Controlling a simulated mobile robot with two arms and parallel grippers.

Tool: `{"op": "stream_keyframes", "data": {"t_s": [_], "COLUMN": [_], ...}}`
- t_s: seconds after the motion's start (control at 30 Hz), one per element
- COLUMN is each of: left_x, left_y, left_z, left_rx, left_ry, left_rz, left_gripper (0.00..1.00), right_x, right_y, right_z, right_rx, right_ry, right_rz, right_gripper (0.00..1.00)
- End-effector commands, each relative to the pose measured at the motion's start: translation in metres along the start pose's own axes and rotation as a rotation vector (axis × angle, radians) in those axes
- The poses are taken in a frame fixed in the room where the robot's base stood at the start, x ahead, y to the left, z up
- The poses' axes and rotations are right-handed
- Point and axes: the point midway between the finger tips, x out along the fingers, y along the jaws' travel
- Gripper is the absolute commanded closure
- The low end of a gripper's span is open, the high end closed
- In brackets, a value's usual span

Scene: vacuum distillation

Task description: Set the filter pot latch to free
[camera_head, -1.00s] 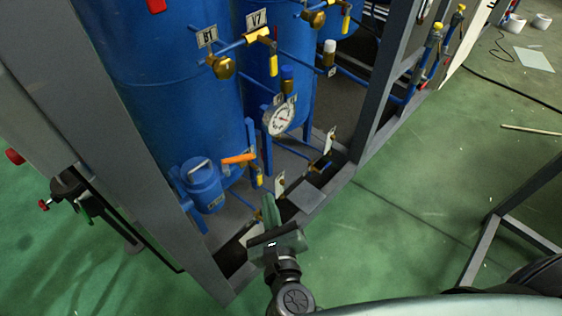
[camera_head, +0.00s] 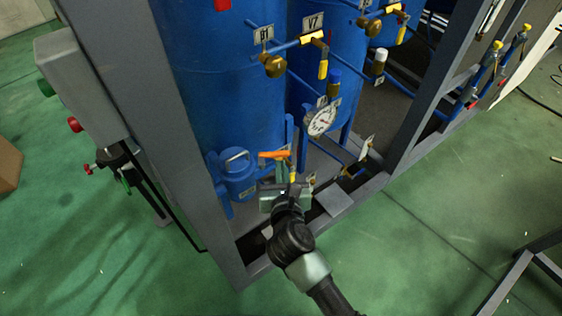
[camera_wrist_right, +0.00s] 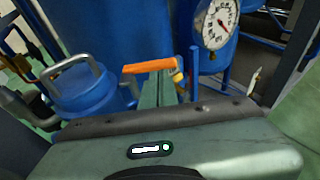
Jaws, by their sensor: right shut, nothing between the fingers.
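The filter pot (camera_head: 238,180) is a small blue canister with a silver bail on its lid, standing low inside the frame; it also shows at left in the wrist view (camera_wrist_right: 85,90). An orange lever (camera_head: 273,154) sits just right of the pot, and in the wrist view (camera_wrist_right: 150,65) it lies roughly level. I cannot tell for sure which part is the latch. My right gripper (camera_head: 285,176) is shut and empty. Its fingertips (camera_wrist_right: 158,88) appear just below the orange lever; whether they touch it I cannot tell. My left gripper is not in view.
A round pressure gauge (camera_head: 321,121) and blue pipes with yellow-handled valves stand right of and above my gripper. Large blue tanks (camera_head: 225,70) rise behind. A grey frame post (camera_head: 150,130) stands left, and a low grey sill runs in front.

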Motion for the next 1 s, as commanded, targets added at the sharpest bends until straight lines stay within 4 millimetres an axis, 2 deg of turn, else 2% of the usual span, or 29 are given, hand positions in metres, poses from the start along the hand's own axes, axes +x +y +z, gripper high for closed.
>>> {"op": "stream_keyframes", "data": {"t_s": [0.2, 0.57, 0.77, 1.0], "left_x": [-0.003, -0.004, -0.013, -0.011], "left_y": [0.0, 0.0, 0.0, 0.0], "left_z": [0.0, -0.001, -0.002, -0.002], "left_rx": [0.0, -0.001, -0.001, -0.001], "left_ry": [0.0, 0.0, 0.001, 0.001], "left_rz": [0.0, 0.0, 0.0, 0.0], "left_gripper": [0.64, 0.64, 0.64, 0.64], "right_x": [0.014, 0.016, 0.029, 0.03], "right_y": [0.0, -0.001, -0.004, -0.005], "right_z": [0.005, 0.005, 0.011, 0.01], "right_rx": [0.0, 0.0, 0.0, -0.001], "right_ry": [0.0, 0.001, 0.001, -0.002], "right_rz": [0.0, -0.001, -0.002, -0.002], "right_gripper": [1.0, 1.0, 1.0, 1.0]}}
